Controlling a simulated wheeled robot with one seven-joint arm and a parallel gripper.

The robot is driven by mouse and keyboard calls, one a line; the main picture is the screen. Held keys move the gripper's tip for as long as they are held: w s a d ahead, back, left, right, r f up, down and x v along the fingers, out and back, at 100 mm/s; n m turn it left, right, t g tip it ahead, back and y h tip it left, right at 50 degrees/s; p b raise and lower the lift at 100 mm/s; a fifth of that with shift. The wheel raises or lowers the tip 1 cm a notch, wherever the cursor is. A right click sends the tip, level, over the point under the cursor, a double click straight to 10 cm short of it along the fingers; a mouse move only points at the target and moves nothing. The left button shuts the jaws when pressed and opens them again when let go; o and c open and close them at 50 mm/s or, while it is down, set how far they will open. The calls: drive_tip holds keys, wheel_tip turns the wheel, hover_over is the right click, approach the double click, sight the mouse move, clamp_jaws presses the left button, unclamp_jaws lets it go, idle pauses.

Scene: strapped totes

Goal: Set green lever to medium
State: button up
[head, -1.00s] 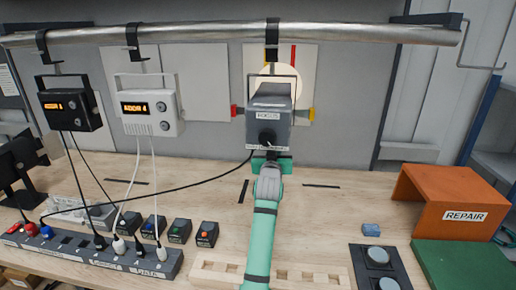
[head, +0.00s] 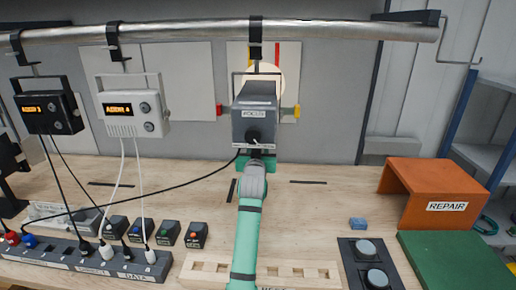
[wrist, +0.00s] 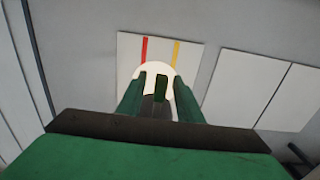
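A grey box labelled FOCUS (head: 255,118) hangs from the metal rail in the middle of the head view, with a dark round knob on its front. My gripper (head: 254,163) is directly below it, mostly hidden by my wrist and the box. In the wrist view, a small dark green piece (wrist: 161,88), apparently the green lever, shows between the two green fingers of my gripper (wrist: 160,90). Pale background shows on both sides of it, so the fingers look open and apart from it. The lever's setting cannot be read.
A black unit (head: 50,112) and a white unit (head: 132,112) hang to the left. Cables cross the bench. An orange REPAIR shelf (head: 430,180) stands at right.

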drive_tip(key=s, duration=1)
drive_tip(key=shift+s+a, duration=0.25)
drive_tip(key=shift+s, duration=0.15)
